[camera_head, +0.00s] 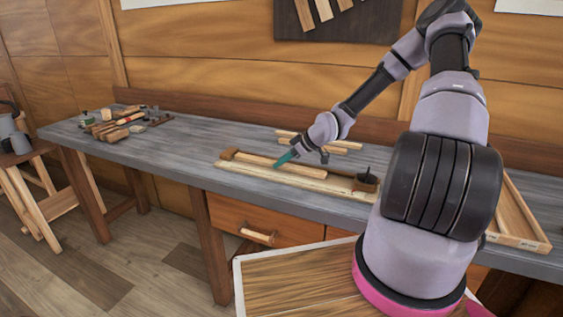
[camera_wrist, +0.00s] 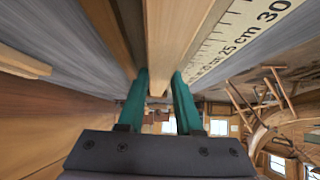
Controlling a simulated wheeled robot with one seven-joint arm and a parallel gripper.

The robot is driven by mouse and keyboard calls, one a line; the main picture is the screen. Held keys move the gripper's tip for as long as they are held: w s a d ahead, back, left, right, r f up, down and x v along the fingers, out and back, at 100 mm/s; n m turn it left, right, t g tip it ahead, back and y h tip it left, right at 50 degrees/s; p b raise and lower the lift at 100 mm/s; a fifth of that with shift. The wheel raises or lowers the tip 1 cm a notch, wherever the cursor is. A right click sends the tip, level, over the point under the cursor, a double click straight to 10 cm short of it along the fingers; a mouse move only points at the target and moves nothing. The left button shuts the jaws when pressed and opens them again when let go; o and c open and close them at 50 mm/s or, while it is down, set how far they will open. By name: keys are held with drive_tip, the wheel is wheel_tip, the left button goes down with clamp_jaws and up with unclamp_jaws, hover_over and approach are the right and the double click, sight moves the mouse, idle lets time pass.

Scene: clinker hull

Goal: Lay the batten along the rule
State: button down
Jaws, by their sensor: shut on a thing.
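The pale batten (camera_wrist: 174,40) runs between the two green fingers of my gripper (camera_wrist: 160,97) in the wrist view, and the fingers are shut on it. The rule (camera_head: 300,184) is a long pale strip on the bench, in front of the batten. Its centimetre marks (camera_wrist: 238,38) show to the right of the batten in the wrist view. I cannot tell whether the batten touches the rule or its bed.
A dark brown strip (camera_wrist: 128,35) runs along the batten's other side. A dark fitting (camera_head: 366,181) stands at the rule's right end. Spare strips (camera_head: 340,144) lie behind on the bench (camera_head: 190,150). Tools (camera_head: 112,128) lie far left; a wooden tray (camera_head: 518,215) is at right.

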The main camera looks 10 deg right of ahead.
drive_tip(key=shift+f, duration=0.1)
drive_tip(key=c, duration=0.8)
unclamp_jaws()
drive_tip(key=shift+c, duration=0.2)
